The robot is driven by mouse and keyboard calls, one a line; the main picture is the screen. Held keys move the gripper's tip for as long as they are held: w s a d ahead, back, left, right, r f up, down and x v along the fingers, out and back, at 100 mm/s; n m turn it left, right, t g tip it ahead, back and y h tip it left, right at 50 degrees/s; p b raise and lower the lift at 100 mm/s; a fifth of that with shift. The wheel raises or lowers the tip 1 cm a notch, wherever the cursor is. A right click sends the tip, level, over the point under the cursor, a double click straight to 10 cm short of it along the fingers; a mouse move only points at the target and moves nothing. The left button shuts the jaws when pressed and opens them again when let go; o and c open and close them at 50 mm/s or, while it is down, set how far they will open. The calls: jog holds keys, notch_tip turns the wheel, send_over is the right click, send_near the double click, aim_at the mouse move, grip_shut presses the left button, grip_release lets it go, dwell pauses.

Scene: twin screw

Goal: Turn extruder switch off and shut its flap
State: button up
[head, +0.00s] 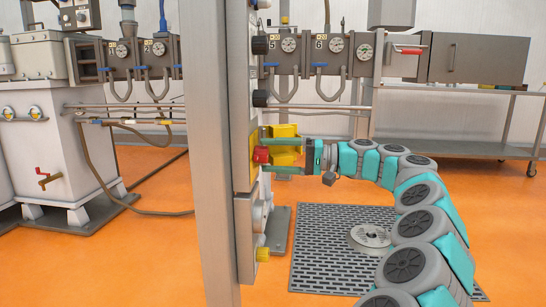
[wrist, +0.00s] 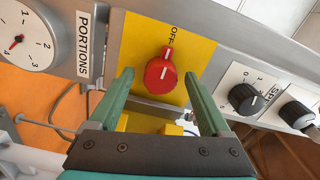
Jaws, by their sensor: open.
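The extruder switch is a red knob (wrist: 160,76) on a yellow plate (wrist: 196,58) in the wrist view. Its narrow red tip points up toward the word OFF. In the head view the knob (head: 261,155) sticks out from the side of the grey cabinet. The yellow flap (head: 284,130) stands open, out from the cabinet, beside my gripper. Part of the flap (wrist: 140,124) shows behind my gripper in the wrist view. My gripper (wrist: 158,76) is open, its green fingers on either side of the knob with gaps visible. My gripper (head: 267,155) reaches in from the right.
A PORTIONS dial (wrist: 25,38) lies left of the plate, and black knobs (wrist: 246,98) lie right of it. A grey post (head: 210,150) stands left of the cabinet. A floor grate (head: 320,235) lies below my arm. A metal table (head: 480,90) stands at the back right.

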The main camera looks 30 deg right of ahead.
jog(key=shift+d, duration=0.15)
jog(key=p+v, duration=0.1)
jog(key=v, duration=0.6)
jog(key=shift+s+d, duration=0.25)
dwell(0.3)
